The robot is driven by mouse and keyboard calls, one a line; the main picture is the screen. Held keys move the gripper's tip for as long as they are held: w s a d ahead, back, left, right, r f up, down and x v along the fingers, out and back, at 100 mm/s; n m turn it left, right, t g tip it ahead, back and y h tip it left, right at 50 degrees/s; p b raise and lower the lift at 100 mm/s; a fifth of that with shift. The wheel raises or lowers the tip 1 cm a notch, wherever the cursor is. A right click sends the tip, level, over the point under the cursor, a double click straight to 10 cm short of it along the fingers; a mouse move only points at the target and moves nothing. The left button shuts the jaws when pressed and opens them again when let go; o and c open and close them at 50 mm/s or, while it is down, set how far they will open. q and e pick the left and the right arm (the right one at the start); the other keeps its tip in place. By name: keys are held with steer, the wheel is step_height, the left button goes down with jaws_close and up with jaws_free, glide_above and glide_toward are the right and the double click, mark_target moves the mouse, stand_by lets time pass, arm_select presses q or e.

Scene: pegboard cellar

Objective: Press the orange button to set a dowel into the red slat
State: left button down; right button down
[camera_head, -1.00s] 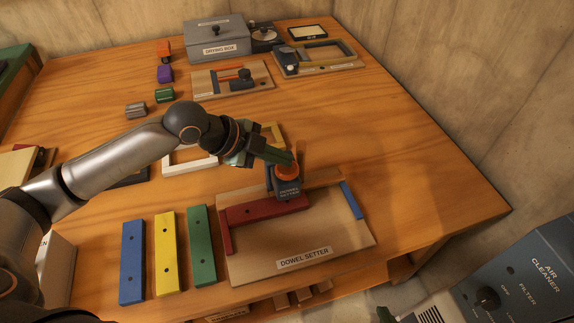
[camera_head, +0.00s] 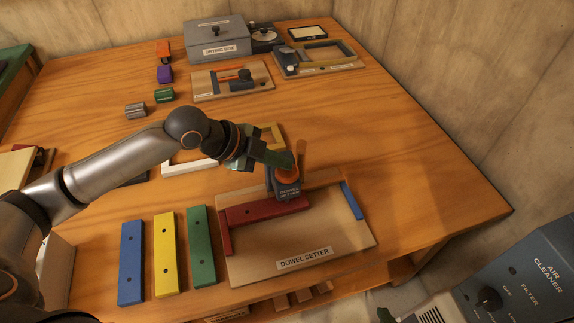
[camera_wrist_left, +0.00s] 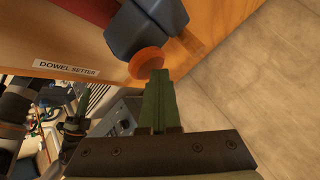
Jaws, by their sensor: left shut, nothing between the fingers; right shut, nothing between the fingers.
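The dowel setter's wooden base (camera_head: 300,240) lies at the front of the table. The red slat (camera_head: 268,208) lies in it, its right end at the blue-grey setter head (camera_head: 287,189). The round orange button (camera_head: 287,174) tops that head and also shows in the wrist view (camera_wrist_left: 149,62). My left gripper (camera_head: 291,160) is shut and empty, its green fingertips (camera_wrist_left: 157,74) at the button's edge. I cannot tell whether they touch it or whether it is pressed.
Blue (camera_head: 131,262), yellow (camera_head: 167,254) and green (camera_head: 201,246) slats lie left of the base. A white-and-yellow frame (camera_head: 190,165) lies behind, partly hidden by my arm. The air cleaner (camera_head: 520,285) stands front right. The table's right side is clear.

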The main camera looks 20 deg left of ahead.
mark_target(281, 171)
arm_select(q)
steer(key=shift+f, duration=0.3)
steer(key=shift+r, duration=0.1)
steer(key=shift+r+p, duration=1.4)
steer(key=shift+p, duration=0.1)
step_height(281, 171, up, 5)
steer(key=p, duration=0.5)
stand_by(0.4)
